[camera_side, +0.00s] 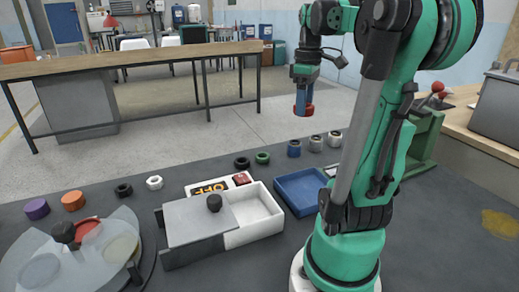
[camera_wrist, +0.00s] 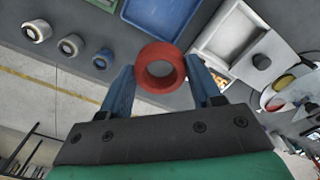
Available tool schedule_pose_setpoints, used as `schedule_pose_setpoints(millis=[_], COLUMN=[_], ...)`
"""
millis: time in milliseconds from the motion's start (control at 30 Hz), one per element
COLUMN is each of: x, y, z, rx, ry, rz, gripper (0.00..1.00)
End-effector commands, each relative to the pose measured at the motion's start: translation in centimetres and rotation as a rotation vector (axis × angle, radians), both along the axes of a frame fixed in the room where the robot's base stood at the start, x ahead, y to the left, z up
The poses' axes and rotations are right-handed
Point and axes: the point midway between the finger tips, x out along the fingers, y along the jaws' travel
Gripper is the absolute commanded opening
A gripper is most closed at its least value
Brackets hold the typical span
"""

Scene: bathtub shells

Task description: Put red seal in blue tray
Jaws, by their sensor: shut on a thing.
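My gripper (camera_side: 303,104) is raised above the far side of the dark work surface. Its blue fingers are shut on the red seal, a red ring (camera_wrist: 162,68) held between the fingertips in the wrist view. In the side view the seal (camera_side: 308,110) shows as a red patch at the fingertips. The blue tray (camera_side: 285,197) lies on the surface, below and nearer than the gripper, and looks empty where visible. It is partly hidden by my arm in the side view. The tray also shows at the top of the wrist view (camera_wrist: 160,17).
Left of the tray stands a white box (camera_side: 262,218) with a grey sliding lid (camera_side: 198,221) and black knob. Several rings and nuts, including a green ring (camera_side: 262,158), line the far edge. A round device (camera_side: 75,255) with a clear cover sits at front left.

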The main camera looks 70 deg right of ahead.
Motion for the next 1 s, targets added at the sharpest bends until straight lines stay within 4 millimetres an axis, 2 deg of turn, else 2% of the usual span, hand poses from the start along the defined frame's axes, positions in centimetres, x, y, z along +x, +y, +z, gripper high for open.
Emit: schedule_pose_setpoints(millis=[167,600,800,1000], x=[-1.0,-0.9,-0.9,-0.9], y=[-0.9,-0.9,-0.8,-0.9], z=[-1.2,-10.8,-14.4,-16.1], rx=[0.0,0.0,0.0,0.0], ry=[0.0,0.0,0.0,0.0], rz=[-0.024,-0.024,-0.024,-0.024], gripper=[0.0,0.0,0.0,0.0])
